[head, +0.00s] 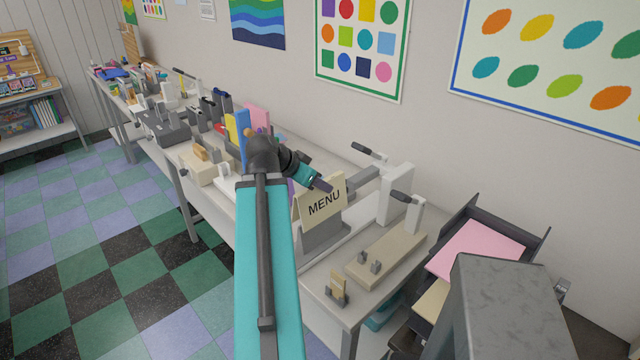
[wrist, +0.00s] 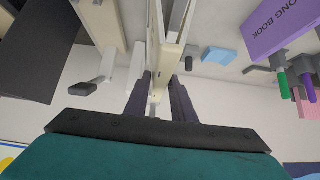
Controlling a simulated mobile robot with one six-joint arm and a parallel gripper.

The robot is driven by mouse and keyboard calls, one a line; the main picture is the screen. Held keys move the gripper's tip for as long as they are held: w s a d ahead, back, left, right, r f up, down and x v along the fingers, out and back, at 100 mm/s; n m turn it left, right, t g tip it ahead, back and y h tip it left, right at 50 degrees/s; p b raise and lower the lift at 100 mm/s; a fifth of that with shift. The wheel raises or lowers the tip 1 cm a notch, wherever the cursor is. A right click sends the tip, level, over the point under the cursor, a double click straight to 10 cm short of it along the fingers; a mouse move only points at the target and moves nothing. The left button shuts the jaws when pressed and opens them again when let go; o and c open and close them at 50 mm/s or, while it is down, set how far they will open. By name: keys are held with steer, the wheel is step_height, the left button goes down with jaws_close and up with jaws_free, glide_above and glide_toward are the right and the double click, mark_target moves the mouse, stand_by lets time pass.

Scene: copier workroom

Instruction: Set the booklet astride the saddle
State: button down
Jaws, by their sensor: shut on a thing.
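The booklet (head: 323,203) is cream, marked MENU, folded into a tent shape with its cover facing my body camera. My gripper (head: 322,186) is shut on its top fold. In the wrist view, the booklet (wrist: 168,45) is seen nearly edge-on, running up from between the dark fingers (wrist: 160,90). The saddle (head: 326,238) is a grey sloped block directly below the booklet, part of the stapler unit on the bench. The booklet's lower edge overlaps the saddle in the head view. I cannot tell whether they touch.
A beige machine base (head: 385,255) with a white upright (head: 396,190) stands right of the saddle. A small wooden block (head: 338,288) is near the bench's front corner. A pink sheet (head: 475,250) lies in a dark tray. A purple song book (wrist: 283,28) shows in the wrist view.

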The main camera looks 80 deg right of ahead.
mark_target(315, 210)
steer(key=shift+f+b, duration=4.75)
steer(key=shift+f, duration=0.45)
stand_by(1.1)
steer(key=c, duration=1.4)
jaws_free()
steer(key=shift+c, duration=0.2)
steer(key=shift+w+a+r+b, duration=0.15)
steer(key=shift+r+b, duration=0.05)
steer(key=shift+b, duration=0.2)
steer(key=shift+b+v, duration=0.95)
steer(key=b+v, duration=0.1)
steer(key=v, duration=1)
steer(key=shift+r, duration=0.25)
